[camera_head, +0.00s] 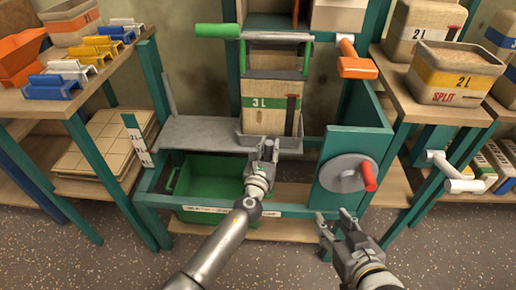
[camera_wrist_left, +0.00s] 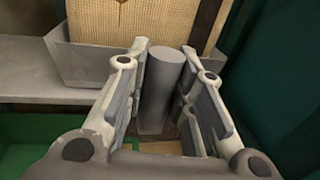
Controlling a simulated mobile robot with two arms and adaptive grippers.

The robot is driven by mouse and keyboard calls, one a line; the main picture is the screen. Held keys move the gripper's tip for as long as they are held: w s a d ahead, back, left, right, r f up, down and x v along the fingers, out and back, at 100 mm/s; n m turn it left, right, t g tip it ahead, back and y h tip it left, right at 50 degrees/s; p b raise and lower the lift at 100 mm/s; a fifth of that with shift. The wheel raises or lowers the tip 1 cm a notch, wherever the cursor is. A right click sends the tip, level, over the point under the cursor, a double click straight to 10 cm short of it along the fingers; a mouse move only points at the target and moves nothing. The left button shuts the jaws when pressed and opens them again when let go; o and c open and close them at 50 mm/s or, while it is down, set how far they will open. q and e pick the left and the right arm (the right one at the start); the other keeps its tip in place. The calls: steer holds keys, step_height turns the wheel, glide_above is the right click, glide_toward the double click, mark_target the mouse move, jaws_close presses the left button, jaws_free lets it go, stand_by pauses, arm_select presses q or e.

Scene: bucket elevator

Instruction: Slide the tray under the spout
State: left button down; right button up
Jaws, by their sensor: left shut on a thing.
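A grey metal tray (camera_head: 195,133) lies across the teal frame, and a wooden container marked 3L (camera_head: 268,100) stands at its right part. A grey upright cylindrical handle (camera_wrist_left: 160,90) is between the fingers of my left gripper (camera_head: 264,152) in the left wrist view. My left gripper is shut on this handle, at the tray's front edge near the container. My right gripper (camera_head: 338,222) is empty with its fingers apart, in front of the teal panel at lower right. I cannot clearly make out the spout.
A green bin (camera_head: 208,213) sits below the tray. A grey disc with a red handle (camera_head: 369,177) is on the teal panel at right. Shelves with colored scoops (camera_head: 68,75) and wooden containers (camera_head: 457,72) flank the frame. A green-gripped bar (camera_head: 217,30) crosses above.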

arm_select(q)
steer(key=shift+d, duration=0.45)
arm_select(e)
steer(key=shift+w+a+r, duration=0.1)
steer(key=shift+r, duration=0.05)
arm_select(q)
steer(key=shift+s+d, duration=0.1)
arm_select(e)
steer(key=shift+w+r, duration=0.1)
steer(key=shift+r, duration=0.05)
arm_select(q)
steer(key=c, duration=1.2)
jaws_free()
steer(key=shift+d, duration=0.1)
steer(key=shift+s+a, duration=0.25)
steer(key=shift+s, duration=0.2)
steer(key=v, duration=1.1)
